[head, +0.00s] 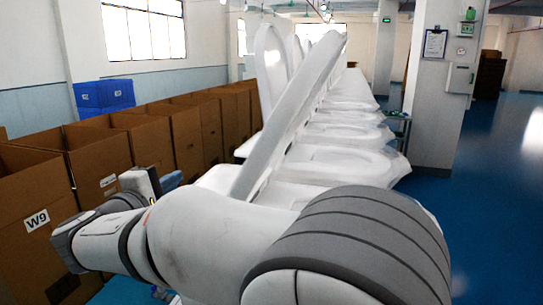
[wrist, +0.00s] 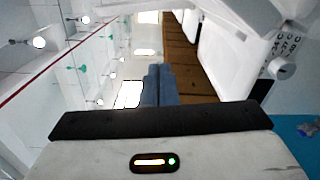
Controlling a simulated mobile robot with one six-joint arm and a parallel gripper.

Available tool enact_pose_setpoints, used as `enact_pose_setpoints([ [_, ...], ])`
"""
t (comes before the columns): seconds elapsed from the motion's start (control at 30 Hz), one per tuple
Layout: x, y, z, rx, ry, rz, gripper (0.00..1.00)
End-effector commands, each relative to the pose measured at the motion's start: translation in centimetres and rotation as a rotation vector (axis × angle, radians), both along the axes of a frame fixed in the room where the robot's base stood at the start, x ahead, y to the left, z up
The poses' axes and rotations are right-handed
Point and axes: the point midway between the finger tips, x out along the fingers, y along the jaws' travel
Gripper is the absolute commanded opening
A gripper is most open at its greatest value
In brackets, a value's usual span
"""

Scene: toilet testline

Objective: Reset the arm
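My arm fills the lower part of the head view, bent across to the left. Its far end, with what looks like my gripper (head: 152,183), points up beside the cardboard boxes. The fingers are small and partly hidden by the arm, so I cannot tell whether they are open or shut. Nothing held is visible.
White toilets (head: 335,160) with raised lids (head: 290,110) stand in a row just beyond my arm. Open cardboard boxes (head: 105,165) line the left, one marked W9. Blue crates (head: 104,95) stand behind them. A pillar (head: 440,90) is at right, with open blue floor (head: 490,190) beyond.

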Motion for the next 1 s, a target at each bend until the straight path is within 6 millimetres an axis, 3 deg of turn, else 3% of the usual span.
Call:
enact_pose_setpoints([
  [0.07,0.0,0.1,0.0,0.000,0.000,0.001,0.00],
  [0.37,1.2,-6.9,-2.1,0.063,0.148,-0.122,0.00],
  [0.57,1.2,-13.4,-4.3,0.144,0.283,-0.240,0.00],
  [0.67,0.4,-17.7,-5.8,0.215,0.372,-0.320,0.00],
  [0.77,-1.4,-23.3,-7.9,0.335,0.487,-0.435,0.00],
  [0.9,-6.4,-30.4,-11.6,0.591,0.651,-0.610,0.00],
  [1.0,-10.5,-33.4,-13.8,0.807,0.730,-0.719,0.00],
])
